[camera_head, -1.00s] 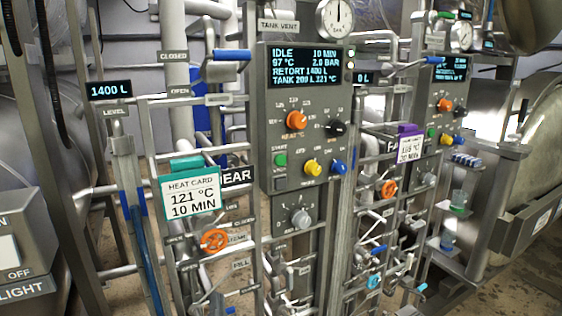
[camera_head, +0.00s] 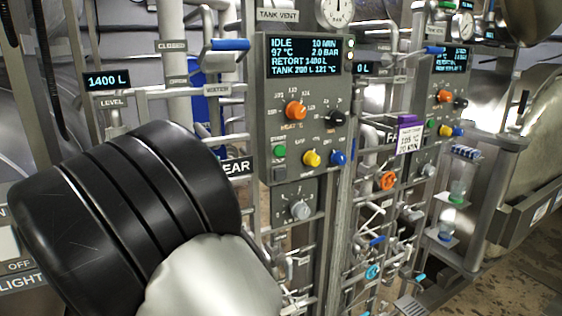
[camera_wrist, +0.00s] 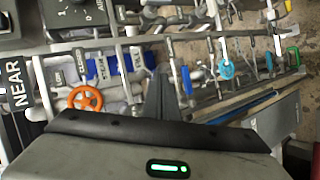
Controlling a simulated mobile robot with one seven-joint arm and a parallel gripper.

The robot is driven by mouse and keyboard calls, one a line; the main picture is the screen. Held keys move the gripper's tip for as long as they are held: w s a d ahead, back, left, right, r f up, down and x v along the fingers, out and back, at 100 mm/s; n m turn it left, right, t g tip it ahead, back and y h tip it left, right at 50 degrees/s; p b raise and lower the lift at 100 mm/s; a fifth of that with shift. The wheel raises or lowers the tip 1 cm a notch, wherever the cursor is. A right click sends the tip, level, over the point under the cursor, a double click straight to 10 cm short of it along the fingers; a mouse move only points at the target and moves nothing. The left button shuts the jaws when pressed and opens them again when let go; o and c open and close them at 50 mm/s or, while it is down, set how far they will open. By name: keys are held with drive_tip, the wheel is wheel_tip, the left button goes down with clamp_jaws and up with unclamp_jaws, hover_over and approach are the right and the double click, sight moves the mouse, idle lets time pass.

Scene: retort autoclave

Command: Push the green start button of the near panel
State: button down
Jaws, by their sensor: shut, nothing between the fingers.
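The near panel (camera_head: 268,110) stands in the middle of the head view. Its display (camera_head: 304,60) reads IDLE, 10 MIN, 97 °C, 2.0 BAR. My gripper (camera_wrist: 160,85) shows in the wrist view, shut and empty, in front of the pipework beside the NEAR label. It touches no button that I can see. The green button cannot be made out in the wrist view.
My arm fills the lower left of the head view. An orange valve wheel (camera_wrist: 85,98) and a turquoise wheel (camera_wrist: 227,70) sit among pipes and levers in the wrist view. A second panel (camera_head: 425,112) stands farther right, with a purple-clipped card (camera_head: 410,139) beside it.

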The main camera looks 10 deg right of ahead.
drive_tip(key=s+r+m+g+y, duration=0.45)
drive_tip(key=r+m, duration=0.35)
drive_tip(key=r, duration=0.3)
drive_tip(key=s+d+r+m+g+h, duration=0.1)
drive_tip(key=s+d+r+m+h, duration=0.1)
drive_tip(key=s+d+r+m, duration=0.6)
drive_tip(key=w+d+r+t+h, duration=0.1)
drive_tip(key=w+d+r, duration=0.3)
drive_tip(key=w+r, duration=0.2)
drive_tip(key=w+d+r+t+h+b, duration=0.1)
drive_tip(key=w+d+r+t+h, duration=0.1)
drive_tip(key=w+d+r, duration=0.3)
drive_tip(key=w+r, duration=0.1)
drive_tip(key=w, duration=0.3)
drive_tip(key=shift+w+d+r+m, duration=0.15)
drive_tip(key=shift+w+r+m, duration=0.15)
drive_tip(key=shift+m, duration=0.1)
drive_tip(key=shift+f, duration=0.1)
